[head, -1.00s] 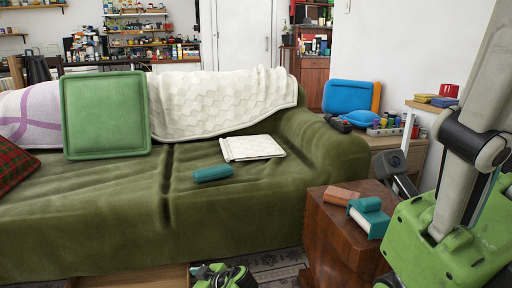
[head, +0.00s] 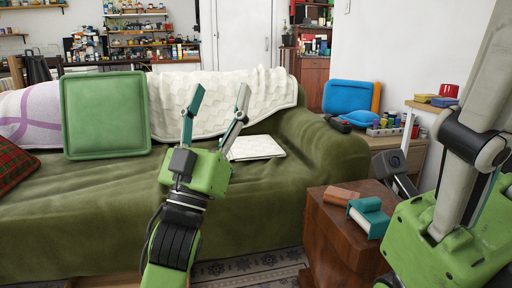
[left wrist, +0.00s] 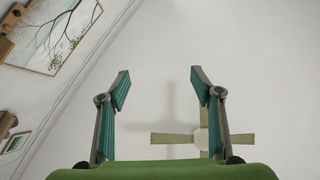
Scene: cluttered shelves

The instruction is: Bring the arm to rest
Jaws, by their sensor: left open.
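My left gripper (head: 217,102) stands upright in the middle of the head view, in front of the green sofa (head: 90,220). Its two teal-lined fingers point up and are spread apart, with nothing between them. In the left wrist view the open fingers (left wrist: 160,85) point toward the ceiling, and the gap is empty. My right arm shows only as links at the right edge of the head view; its gripper is not visible.
A white book (head: 256,147) lies on the seat, right of my gripper. A green cushion (head: 105,115) leans on the backrest. A wooden side table (head: 330,230) holds a teal object (head: 368,217) and a brown block (head: 341,196). The left wrist view shows a ceiling fan (left wrist: 174,139).

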